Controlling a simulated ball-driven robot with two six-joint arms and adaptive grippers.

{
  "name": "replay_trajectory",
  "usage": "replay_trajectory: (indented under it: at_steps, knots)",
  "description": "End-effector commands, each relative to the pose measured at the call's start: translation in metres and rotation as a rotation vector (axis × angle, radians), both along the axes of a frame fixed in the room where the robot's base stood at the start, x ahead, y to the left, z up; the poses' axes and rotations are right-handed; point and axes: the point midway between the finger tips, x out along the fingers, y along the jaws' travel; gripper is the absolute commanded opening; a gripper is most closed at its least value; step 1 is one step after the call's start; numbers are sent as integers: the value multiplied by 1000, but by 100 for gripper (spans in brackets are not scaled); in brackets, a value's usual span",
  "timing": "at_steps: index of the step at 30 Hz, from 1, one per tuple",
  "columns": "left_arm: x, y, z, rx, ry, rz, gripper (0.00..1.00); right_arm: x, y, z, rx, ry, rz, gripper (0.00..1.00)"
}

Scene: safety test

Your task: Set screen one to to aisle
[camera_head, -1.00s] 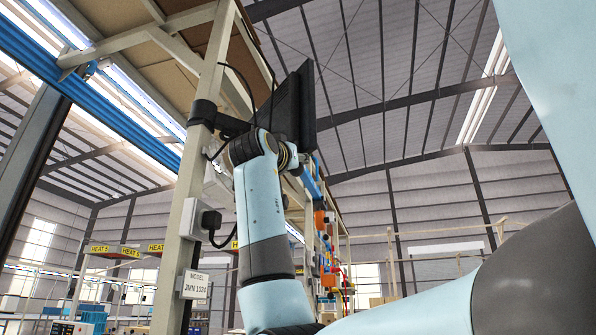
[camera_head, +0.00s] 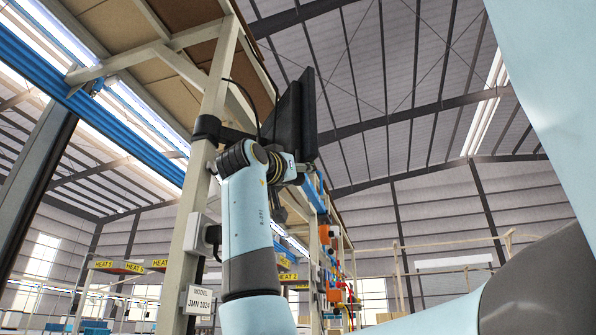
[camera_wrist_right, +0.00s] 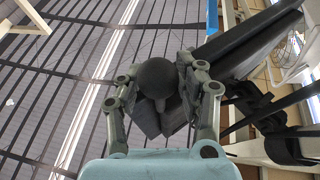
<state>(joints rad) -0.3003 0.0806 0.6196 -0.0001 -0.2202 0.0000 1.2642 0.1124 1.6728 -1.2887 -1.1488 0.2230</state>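A black flat screen (camera_head: 309,112) hangs from a post bracket in the head view, seen nearly edge-on. In the right wrist view, a dark slab, probably the screen (camera_wrist_right: 250,42), slants across the upper right. My right gripper shows there with both fingers (camera_wrist_right: 160,68) apart, one on each side of a dark round knob (camera_wrist_right: 157,79). The fingertips are close to the knob, but I cannot tell whether they press on it. In the head view my right wrist is just below and left of the screen. My left gripper is not in view. No writing on the screen is visible.
Orange and blue fittings (camera_head: 328,235) lie behind my arm. Open space lies right of the screen.

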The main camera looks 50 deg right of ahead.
Motion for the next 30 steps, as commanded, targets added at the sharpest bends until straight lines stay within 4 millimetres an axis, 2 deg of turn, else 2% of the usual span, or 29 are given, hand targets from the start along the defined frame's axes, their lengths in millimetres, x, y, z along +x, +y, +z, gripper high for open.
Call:
replay_trajectory:
  at_steps: [1, 3, 4, 14, 17, 27, 30]
  knots:
    - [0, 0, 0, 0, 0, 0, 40, 0, 0, 1, -1, -1, 0, 45]
    - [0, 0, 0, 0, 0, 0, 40, -1, 0, 1, -1, -2, 1, 55]
    - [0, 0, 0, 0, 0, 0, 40, -1, 0, 1, -1, -2, 1, 56]
    - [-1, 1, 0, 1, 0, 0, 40, -2, 6, 0, -3, -4, 3, 56]
    - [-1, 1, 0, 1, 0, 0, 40, -4, 19, -6, -2, -3, 5, 56]
    - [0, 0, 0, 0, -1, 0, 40, -22, 85, -35, 0, -1, 7, 56]
    - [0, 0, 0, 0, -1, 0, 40, -26, 98, -39, -1, -2, 4, 56]
